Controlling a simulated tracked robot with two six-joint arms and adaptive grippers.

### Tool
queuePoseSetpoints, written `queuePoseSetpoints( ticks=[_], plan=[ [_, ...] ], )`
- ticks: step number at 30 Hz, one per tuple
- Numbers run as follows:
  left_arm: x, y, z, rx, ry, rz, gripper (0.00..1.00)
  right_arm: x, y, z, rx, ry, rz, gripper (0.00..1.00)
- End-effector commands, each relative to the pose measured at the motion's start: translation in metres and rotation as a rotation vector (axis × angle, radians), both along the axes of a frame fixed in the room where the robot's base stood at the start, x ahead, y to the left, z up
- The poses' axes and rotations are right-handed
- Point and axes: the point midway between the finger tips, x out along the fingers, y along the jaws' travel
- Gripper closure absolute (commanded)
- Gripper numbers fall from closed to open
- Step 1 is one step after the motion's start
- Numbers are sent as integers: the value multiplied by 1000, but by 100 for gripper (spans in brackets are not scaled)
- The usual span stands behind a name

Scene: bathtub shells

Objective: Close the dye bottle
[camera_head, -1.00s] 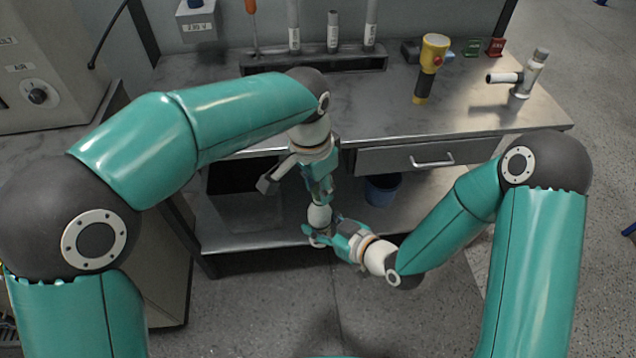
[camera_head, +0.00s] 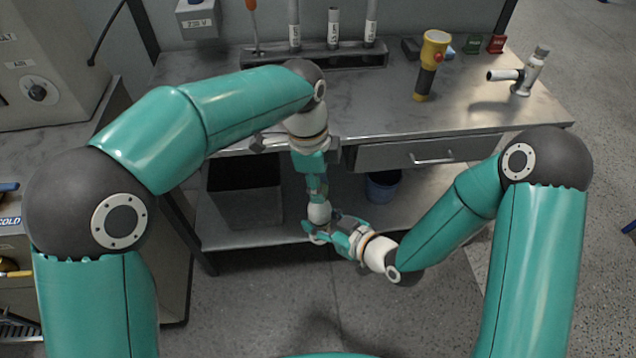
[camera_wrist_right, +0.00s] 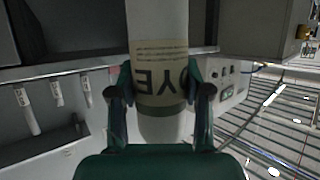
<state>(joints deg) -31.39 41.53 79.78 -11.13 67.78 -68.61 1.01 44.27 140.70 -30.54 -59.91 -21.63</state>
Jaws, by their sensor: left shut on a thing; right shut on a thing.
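The dye bottle (camera_wrist_right: 160,60) is white with a beige label reading DYE, and stands between my right gripper's fingers in the right wrist view. In the head view its pale rounded body (camera_head: 319,212) shows between my two grippers, over the floor in front of the bench. My right gripper (camera_head: 318,232) is shut on the bottle from the right. My left gripper (camera_head: 318,197) points down from above and is shut at the bottle's top end. The cap is hidden by its fingers, so I cannot tell how it sits on the neck.
The steel bench (camera_head: 380,115) stands behind, with a rack (camera_head: 320,58) of tubes, a yellow-and-black flashlight-like tool (camera_head: 430,65) and a white-and-grey instrument (camera_head: 525,75). Below are a dark bin (camera_head: 245,205) and a blue bucket (camera_head: 382,187). The floor in front is clear.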

Motion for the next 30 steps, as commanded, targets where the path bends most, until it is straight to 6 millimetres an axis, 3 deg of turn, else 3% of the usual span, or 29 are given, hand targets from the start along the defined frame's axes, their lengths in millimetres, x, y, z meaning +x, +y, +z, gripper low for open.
queuePoseSetpoints(
  ticks=[19,24,30],
  plan=[
    [3,-3,-1,-2,-4,-1448,80,0,0,0,0,0,-1,100],
    [3,-2,-1,-3,-3,-1650,80,0,0,0,0,0,-1,100],
    [3,-2,-1,-3,-4,-1678,80,0,0,0,1,1,-2,100]
  ],
)
